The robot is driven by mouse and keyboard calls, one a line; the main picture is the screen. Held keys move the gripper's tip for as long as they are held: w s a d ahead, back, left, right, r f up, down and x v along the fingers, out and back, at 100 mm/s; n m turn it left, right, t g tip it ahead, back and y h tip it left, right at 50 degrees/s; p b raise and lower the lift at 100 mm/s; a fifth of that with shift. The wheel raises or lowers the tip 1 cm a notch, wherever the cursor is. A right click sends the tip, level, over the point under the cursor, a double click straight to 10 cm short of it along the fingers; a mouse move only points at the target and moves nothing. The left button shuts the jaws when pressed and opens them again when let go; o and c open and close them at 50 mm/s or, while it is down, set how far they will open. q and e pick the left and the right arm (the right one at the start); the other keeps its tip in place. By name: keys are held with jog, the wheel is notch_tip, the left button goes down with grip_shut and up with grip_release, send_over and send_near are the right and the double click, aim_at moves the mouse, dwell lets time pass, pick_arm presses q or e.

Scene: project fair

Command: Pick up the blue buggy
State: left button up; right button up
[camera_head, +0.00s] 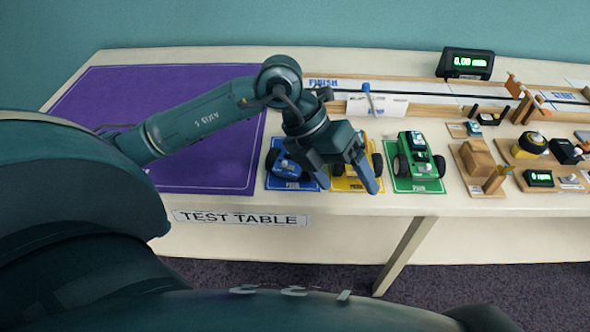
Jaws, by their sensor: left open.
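The blue buggy (286,164) stands on a blue mat (273,184) at the left end of a row of three buggies. My left arm comes in from the left, and its gripper (349,187) is open and points down. The gripper shows in front of the yellow buggy (349,171) and the right side of the blue buggy. It covers part of both. I see nothing between its fingers. I cannot tell its height above the table. My right gripper is not in view.
A green buggy (418,157) stands right of the yellow one. A purple mat (210,175) covers the table's left part. A wooden-railed track (430,101) runs along the back. Several small devices and wooden blocks crowd the right, including a timer (467,64).

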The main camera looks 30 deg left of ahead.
pick_arm(q)
jog(key=w+a+r+n+t+y+b, duration=0.1)
jog(key=w+a+n+y, duration=0.1)
jog(key=a+y, duration=0.35)
jog(key=w+a+r+n+t+y+b, duration=0.1)
jog(key=w+a+t+y, duration=0.15)
jog(key=a, duration=0.65)
jog(key=shift+g, duration=0.35)
jog(key=x, duration=0.6)
jog(key=shift+w+d+f, duration=0.15)
jog(key=shift+w+f, duration=0.05)
jog(key=shift+w, duration=0.25)
jog(key=shift+x, duration=2.9)
jog(key=shift+w, duration=0.1)
jog(key=shift+c, duration=0.4)
jog(key=shift+r, duration=0.1)
jog(key=c, duration=0.8)
jog(key=shift+c, duration=0.2)
